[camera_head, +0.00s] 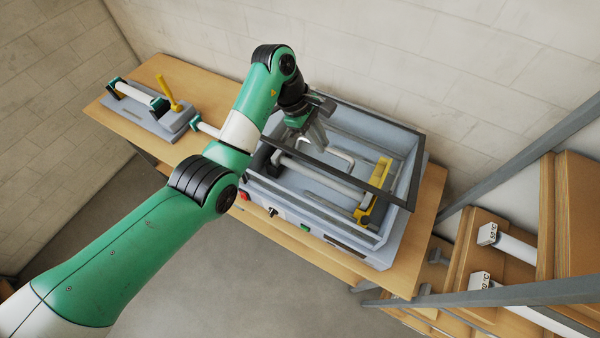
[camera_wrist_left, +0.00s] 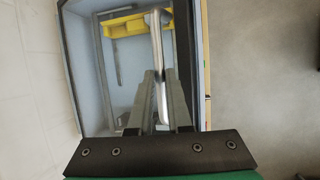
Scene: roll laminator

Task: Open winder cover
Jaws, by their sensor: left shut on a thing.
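The winder cover (camera_head: 386,197) is a clear panel in a dark frame over the grey laminator housing (camera_head: 350,252). Its front edge appears raised above the housing's front rim, so the cover looks tilted partly open. My left gripper (camera_head: 319,143) is over the cover, shut on its pale metal handle (camera_head: 345,154). In the left wrist view the handle (camera_wrist_left: 159,55) runs between the fingers (camera_wrist_left: 160,85). The fingers hide part of the handle. My right gripper is not in view.
Inside the housing are a white roller (camera_head: 325,178) and a yellow bracket (camera_head: 375,190). A smaller roller device (camera_head: 150,108) with a yellow lever stands left on the wooden table (camera_head: 205,75). A wall is behind. A shelf (camera_head: 545,235) with white rolls stands right.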

